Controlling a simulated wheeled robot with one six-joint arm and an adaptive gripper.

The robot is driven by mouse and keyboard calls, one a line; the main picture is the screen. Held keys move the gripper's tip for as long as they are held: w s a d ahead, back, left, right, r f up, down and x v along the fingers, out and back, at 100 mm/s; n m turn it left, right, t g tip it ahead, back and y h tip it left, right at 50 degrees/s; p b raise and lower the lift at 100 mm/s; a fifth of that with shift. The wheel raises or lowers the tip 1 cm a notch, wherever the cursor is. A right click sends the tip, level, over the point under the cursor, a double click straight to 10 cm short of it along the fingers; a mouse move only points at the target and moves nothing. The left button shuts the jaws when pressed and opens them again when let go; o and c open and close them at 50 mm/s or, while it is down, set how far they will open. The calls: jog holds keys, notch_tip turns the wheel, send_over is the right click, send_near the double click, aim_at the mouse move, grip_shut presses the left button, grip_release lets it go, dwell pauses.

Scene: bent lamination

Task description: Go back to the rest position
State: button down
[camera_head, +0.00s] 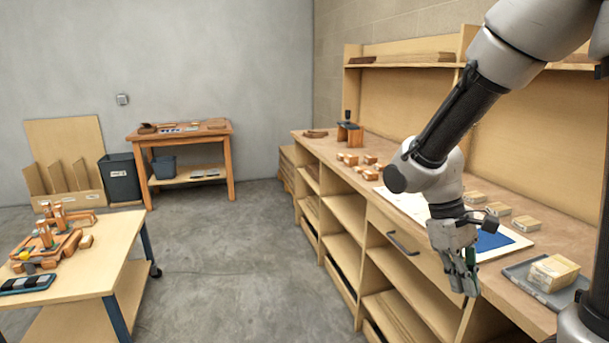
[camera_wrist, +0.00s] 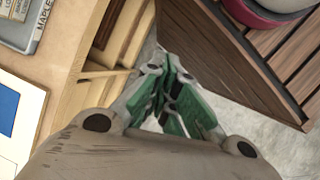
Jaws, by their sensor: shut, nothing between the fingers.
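My gripper (camera_head: 468,283) hangs from my arm on the right of the head view, beside the front edge of the long workbench (camera_head: 447,260). Its fingers point down. In the wrist view my gripper (camera_wrist: 172,108) shows green finger pads drawn together with nothing held between them. Below the fingers are the bench's open shelves and the grey floor. My arm hides part of the bench top.
A white board with a blue patch (camera_head: 494,241) lies on the bench. A grey tray (camera_head: 520,272) holds a pale wooden block (camera_head: 553,272). Several small blocks (camera_head: 370,174) lie farther back. A wheeled table (camera_head: 110,260) stands left. The floor (camera_head: 235,260) between is clear.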

jog(key=s+d+r+m+t+y, duration=0.1)
jog(key=s+d+r+m+t, duration=0.1)
jog(key=r, duration=0.5)
jog(key=s+d+r+m+t+y, duration=0.2)
jog(key=s+d+r+m+t, duration=0.1)
jog(key=r+t, duration=0.3)
jog(key=shift+s+d+r, duration=0.2)
jog(key=shift+s+r, duration=0.5)
jog(key=shift+r, duration=0.1)
